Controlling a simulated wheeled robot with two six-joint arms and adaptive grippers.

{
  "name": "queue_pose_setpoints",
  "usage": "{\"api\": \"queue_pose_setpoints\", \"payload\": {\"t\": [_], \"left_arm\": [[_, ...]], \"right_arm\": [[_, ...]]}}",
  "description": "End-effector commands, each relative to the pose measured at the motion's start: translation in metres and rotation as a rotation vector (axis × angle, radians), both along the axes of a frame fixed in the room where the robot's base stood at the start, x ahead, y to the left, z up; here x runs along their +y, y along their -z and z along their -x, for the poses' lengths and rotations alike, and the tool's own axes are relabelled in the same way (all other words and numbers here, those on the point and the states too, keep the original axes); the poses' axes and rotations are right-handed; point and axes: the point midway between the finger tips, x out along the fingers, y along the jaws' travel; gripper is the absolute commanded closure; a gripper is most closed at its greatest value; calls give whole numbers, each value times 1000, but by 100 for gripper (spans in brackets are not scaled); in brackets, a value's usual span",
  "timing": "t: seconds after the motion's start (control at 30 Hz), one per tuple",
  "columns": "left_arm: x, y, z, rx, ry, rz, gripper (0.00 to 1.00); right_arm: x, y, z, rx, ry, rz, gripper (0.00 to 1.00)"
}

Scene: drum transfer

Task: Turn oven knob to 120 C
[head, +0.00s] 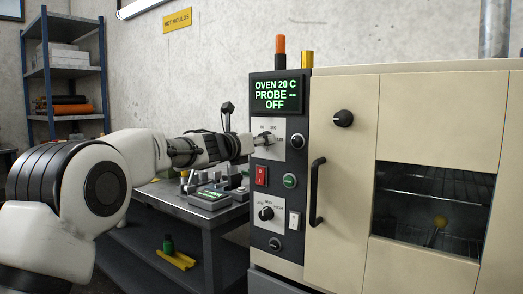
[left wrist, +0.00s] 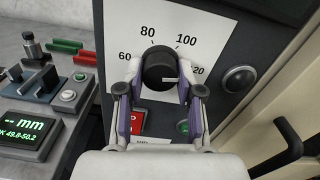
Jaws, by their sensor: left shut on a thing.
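The oven temperature knob (left wrist: 158,66) is a round black knob on a white dial plate (left wrist: 205,40) marked 60, 80, 100 and a partly covered number ending in 20. Its short white mark points right, roughly toward that covered number; I cannot tell exactly where it ends. My left gripper (left wrist: 160,90) has its two fingers on either side of the knob, shut on it. In the head view my left gripper (head: 261,140) reaches the dial from the left and hides most of the knob. The oven display (head: 277,95) reads OVEN 20 C, PROBE --, OFF. My right gripper is not in view.
Below the dial are a red switch (head: 261,175), a green button (head: 289,181) and a lower knob (head: 266,213). A black door handle (head: 316,192) sticks out to the right. A bench with instruments (head: 208,199) stands left of the oven.

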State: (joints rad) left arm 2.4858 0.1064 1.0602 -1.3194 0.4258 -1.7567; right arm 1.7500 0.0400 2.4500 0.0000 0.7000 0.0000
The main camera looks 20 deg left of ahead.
Motion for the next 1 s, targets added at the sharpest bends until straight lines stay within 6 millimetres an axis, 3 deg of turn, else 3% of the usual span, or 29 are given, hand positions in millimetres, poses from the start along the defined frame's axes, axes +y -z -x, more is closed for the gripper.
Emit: {"api": "queue_pose_setpoints", "payload": {"t": [0.33,0.87,0.9,0.97,1.0], "left_arm": [[0,4,-1,-52,1,-158,99],[0,3,-1,-63,2,-187,99],[0,3,-1,-63,2,-187,61],[0,3,-1,-63,2,-187,39],[0,3,-1,-63,2,-187,39]], "right_arm": [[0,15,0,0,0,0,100],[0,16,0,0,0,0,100],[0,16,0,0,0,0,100],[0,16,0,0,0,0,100],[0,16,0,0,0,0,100]]}}
